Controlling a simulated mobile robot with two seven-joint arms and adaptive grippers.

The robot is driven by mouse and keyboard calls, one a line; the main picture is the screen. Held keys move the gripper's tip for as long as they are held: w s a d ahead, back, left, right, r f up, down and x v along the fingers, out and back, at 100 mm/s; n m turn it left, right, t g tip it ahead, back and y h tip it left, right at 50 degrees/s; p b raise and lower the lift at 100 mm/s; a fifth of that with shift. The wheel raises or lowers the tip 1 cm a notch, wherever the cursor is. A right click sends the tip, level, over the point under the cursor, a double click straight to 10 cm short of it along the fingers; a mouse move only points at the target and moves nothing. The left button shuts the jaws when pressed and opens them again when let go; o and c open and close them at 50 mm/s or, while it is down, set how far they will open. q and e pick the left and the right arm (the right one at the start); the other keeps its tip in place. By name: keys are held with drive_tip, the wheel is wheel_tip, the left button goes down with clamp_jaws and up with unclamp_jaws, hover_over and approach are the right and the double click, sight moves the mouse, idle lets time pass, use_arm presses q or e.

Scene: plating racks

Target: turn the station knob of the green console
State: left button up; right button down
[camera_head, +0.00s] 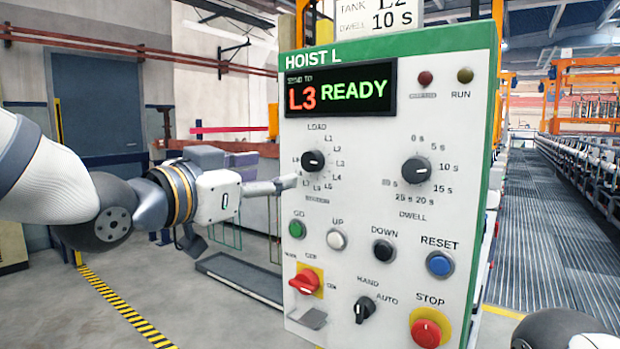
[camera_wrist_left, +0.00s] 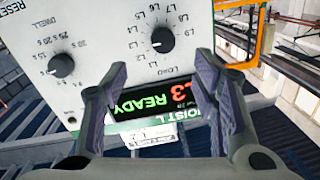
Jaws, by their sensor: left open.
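The console (camera_head: 390,250) is a white panel with a green top band reading HOIST L. The station knob (camera_head: 313,161) is a small black knob at the panel's upper left, ringed by LOAD and L labels; its exact pointing is too small to tell. The display (camera_head: 341,95) reads L3 READY. My left gripper (camera_head: 285,184) is just left of and slightly below the knob in the head view, near the panel. In the left wrist view, the open fingers (camera_wrist_left: 160,68) are empty, with the knob (camera_wrist_left: 163,40) beyond their tips, apart from them. My right gripper is out of view.
A dwell knob (camera_head: 416,170) sits right of the station knob. Push buttons, a red switch (camera_head: 305,282) and the red STOP button (camera_head: 426,333) are below. A card above reads L2, 10 s. A grated walkway (camera_head: 540,230) runs behind on the right.

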sight(309, 164)
use_arm(q)
drive_tip(key=x, duration=1.2)
drive_tip(key=shift+w+a, duration=0.15)
drive_tip(key=shift+w, duration=0.05)
drive_tip(key=c, duration=1.2)
